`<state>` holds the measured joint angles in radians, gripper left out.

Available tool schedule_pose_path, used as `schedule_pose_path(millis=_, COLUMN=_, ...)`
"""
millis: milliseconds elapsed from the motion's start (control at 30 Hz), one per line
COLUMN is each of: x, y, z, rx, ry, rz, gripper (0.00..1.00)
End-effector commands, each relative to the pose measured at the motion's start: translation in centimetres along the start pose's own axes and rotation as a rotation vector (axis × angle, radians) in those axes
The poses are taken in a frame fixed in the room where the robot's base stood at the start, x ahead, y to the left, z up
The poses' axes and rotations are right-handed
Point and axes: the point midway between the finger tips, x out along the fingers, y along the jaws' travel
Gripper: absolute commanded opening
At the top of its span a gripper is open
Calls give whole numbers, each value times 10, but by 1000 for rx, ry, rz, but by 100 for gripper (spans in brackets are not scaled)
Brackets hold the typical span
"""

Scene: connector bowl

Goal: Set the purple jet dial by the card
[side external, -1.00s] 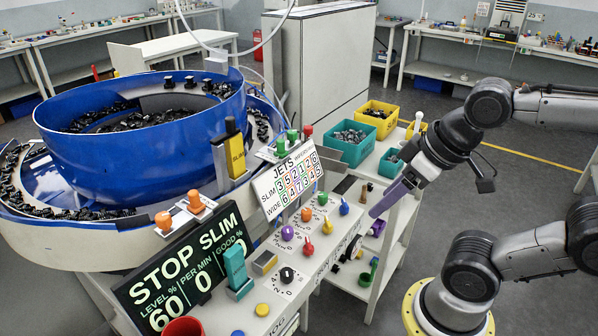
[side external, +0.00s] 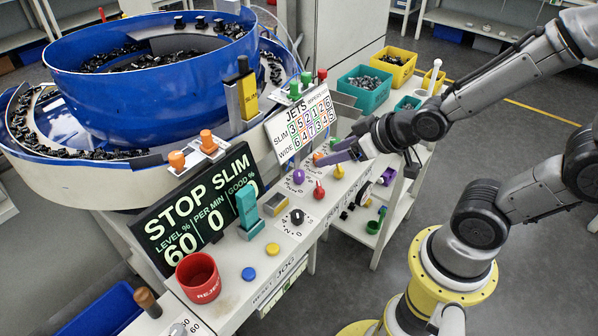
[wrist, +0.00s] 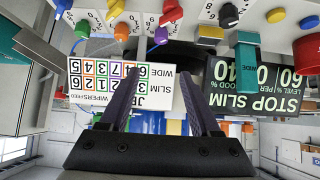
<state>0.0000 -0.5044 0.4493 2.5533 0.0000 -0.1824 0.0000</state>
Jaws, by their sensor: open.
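The purple jet dial (side external: 299,176) sits on the white panel below the card, and it also shows in the wrist view (wrist: 161,36). Its pointer setting is too small to read. The JETS card (side external: 301,124) stands tilted behind the dials, with a SLIM row and a WIDE row of numbers in coloured boxes. The card appears upside down in the wrist view (wrist: 120,84). My gripper (side external: 328,158) is open and empty, above the right part of the panel and apart from the purple dial. In the wrist view its two fingers (wrist: 160,80) partly cover the card.
Close around the purple dial are a red dial (side external: 319,191), a yellow dial (side external: 338,172) and an orange dial (side external: 318,157). A black dial (side external: 297,216) and a teal block (side external: 247,208) stand in front. The STOP SLIM display (side external: 196,205) is left; the blue bowl (side external: 150,85) is behind.

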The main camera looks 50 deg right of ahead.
Motion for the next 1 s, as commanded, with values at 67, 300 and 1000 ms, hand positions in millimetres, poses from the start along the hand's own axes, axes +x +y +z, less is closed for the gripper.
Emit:
schedule_pose_path(millis=67, x=6, y=0, z=12, rx=0, ry=-39, rz=0, gripper=64)
schedule_pose_path(millis=300, x=19, y=0, z=14, rx=0, ry=-46, rz=0, gripper=64)
schedule_pose_path(millis=1000, x=115, y=0, z=18, rx=0, ry=-45, rz=0, gripper=64)
